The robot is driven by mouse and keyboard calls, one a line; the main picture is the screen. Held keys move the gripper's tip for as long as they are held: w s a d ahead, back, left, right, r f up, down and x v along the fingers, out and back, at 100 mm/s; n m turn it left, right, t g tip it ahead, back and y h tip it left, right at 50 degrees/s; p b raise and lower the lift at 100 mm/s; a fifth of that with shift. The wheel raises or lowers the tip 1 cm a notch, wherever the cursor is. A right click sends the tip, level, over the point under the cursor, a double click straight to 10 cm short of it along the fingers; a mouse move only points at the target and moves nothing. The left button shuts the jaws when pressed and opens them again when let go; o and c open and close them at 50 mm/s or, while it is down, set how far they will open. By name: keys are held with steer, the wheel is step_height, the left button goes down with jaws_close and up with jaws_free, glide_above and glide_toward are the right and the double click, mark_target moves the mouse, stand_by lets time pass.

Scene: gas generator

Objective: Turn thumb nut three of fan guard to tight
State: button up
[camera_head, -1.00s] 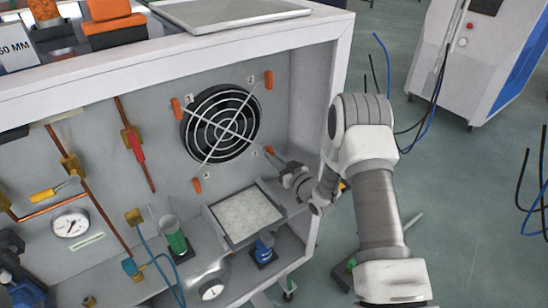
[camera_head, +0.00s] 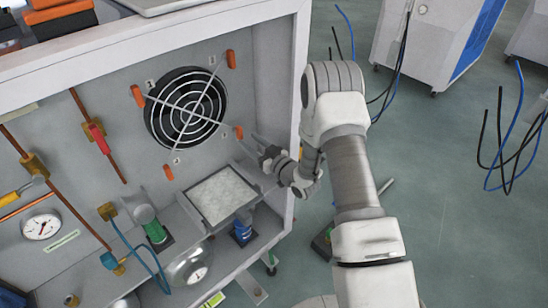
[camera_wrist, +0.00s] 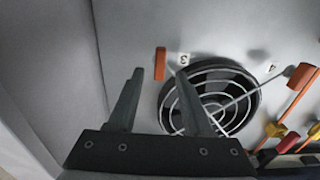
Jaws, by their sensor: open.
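The fan guard (camera_head: 185,110) is a round wire grille over a black fan on the grey back panel, also seen in the wrist view (camera_wrist: 215,100). Orange thumb nuts sit at its corners: upper left (camera_head: 138,96), upper right (camera_head: 231,59), lower right (camera_head: 239,132) and lower left (camera_head: 168,172). My gripper (camera_head: 258,142) is just right of the lower-right nut, apart from it. In the wrist view my gripper (camera_wrist: 159,74) is open and empty, and an upright orange nut (camera_wrist: 160,63) shows between its fingertips.
The cabinet's right side wall (camera_head: 280,100) stands close beside my gripper. A tray with a pale top (camera_head: 222,194) and a blue-based part (camera_head: 243,227) lie below. Copper pipes and a red-handled valve (camera_head: 98,138) are to the left. The floor on the right has loose cables.

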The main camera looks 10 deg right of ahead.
steer(key=p+v, duration=0.1)
steer(key=v, duration=1.2)
steer(key=shift+s+d+p, duration=0.2)
steer(key=shift+s+p, duration=0.05)
steer(key=shift+p, duration=0.15)
